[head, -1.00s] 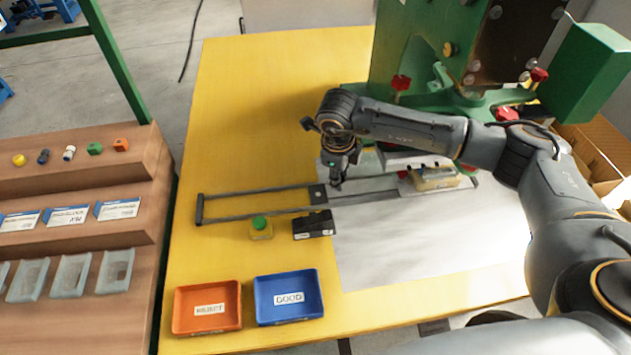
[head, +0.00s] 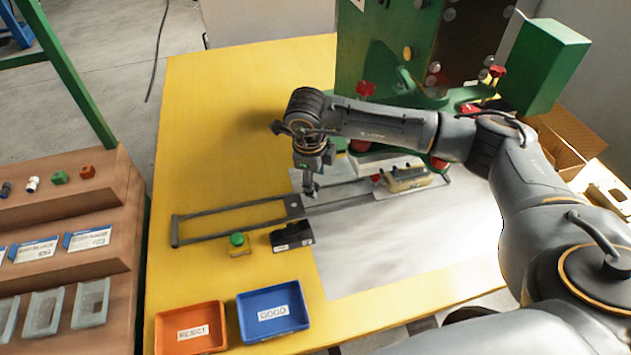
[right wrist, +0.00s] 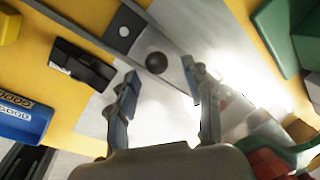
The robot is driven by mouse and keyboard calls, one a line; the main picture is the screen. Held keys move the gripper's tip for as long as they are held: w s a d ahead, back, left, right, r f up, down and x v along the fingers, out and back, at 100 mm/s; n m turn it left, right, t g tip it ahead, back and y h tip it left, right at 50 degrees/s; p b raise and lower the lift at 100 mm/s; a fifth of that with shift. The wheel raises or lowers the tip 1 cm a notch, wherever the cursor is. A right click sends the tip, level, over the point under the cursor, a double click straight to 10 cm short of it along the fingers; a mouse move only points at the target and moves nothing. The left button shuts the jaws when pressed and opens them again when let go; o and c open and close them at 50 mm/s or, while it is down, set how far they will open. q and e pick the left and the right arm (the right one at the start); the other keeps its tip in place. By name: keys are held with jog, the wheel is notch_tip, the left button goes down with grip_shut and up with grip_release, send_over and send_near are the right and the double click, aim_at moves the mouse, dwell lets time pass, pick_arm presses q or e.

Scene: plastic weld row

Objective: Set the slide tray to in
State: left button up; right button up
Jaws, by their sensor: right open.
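The slide tray (head: 381,190) is at the press end of its grey rails (head: 230,206), under or just in front of the green press. It carries a pale block-like fixture (head: 405,179). My left gripper is out of view.
The green press (head: 400,60) stands behind. A green button (head: 237,240) and a black box (head: 292,236) sit before the rails. An orange reject bin (head: 190,328) and a blue good bin (head: 273,311) stand at the front. The yellow table's back left is clear.

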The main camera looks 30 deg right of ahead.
notch_tip(320, 180, up, 9)
jog(key=s+a, duration=0.1)
jog(key=shift+s+r, duration=0.15)
jog(key=shift+r, duration=0.05)
dwell(0.5)
